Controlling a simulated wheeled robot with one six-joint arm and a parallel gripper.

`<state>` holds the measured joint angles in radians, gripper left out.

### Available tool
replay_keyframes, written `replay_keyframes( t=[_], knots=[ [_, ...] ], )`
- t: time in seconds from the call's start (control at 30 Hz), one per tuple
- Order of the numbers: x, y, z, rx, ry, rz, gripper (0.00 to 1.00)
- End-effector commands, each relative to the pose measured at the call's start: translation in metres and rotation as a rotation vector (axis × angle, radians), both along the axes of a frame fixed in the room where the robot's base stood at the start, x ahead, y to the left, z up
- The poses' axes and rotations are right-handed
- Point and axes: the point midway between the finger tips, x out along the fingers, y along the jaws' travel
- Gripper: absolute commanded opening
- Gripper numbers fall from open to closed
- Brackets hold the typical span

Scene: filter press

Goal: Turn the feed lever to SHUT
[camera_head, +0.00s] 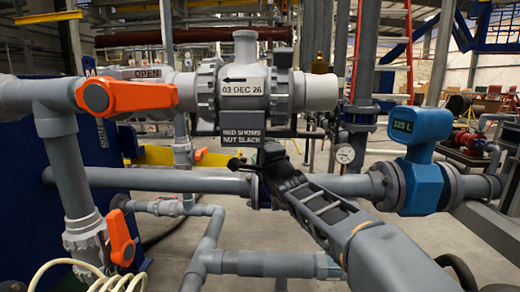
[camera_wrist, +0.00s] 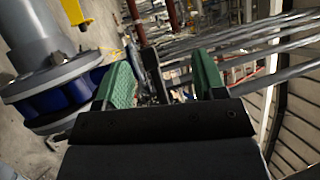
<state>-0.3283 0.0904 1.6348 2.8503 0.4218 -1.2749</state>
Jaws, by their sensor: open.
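An orange lever (camera_head: 125,96) sits on the grey pipe at upper left, pointing right along the horizontal pipe. A label reading OPEN (camera_head: 148,73) is just above it. A second orange lever (camera_head: 122,238) hangs upright on the vertical pipe at lower left. No label saying feed is legible, so I cannot tell from writing which is the feed lever. My gripper (camera_head: 258,155) is in the middle of the head view, right of and below the upper lever, apart from both. In the wrist view, its green finger pads (camera_wrist: 163,85) stand apart with nothing held between them. Neither lever shows there.
A grey valve body (camera_head: 243,88) with a plate dated 03 DEC 26 stands just above my gripper. A horizontal pipe (camera_head: 150,180) runs behind my arm. A blue meter (camera_head: 420,160) reading 325 L and a gauge (camera_head: 345,154) are right. A cream hose (camera_head: 112,283) lies lower left.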

Motion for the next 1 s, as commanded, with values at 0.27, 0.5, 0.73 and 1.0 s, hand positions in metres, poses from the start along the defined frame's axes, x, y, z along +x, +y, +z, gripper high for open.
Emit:
replay_keyframes(
  t=[0.27, 0.5, 0.73, 1.0],
  knots=[
    [-0.023, -0.011, -0.012, 0.001, -0.004, -0.001, 0.64],
    [-0.055, -0.027, -0.021, 0.0, -0.003, -0.001, 0.64],
    [-0.076, -0.036, -0.023, 0.0, -0.001, 0.0, 0.64],
    [-0.079, -0.038, -0.022, 0.0, 0.0, 0.0, 0.64]
  ],
)
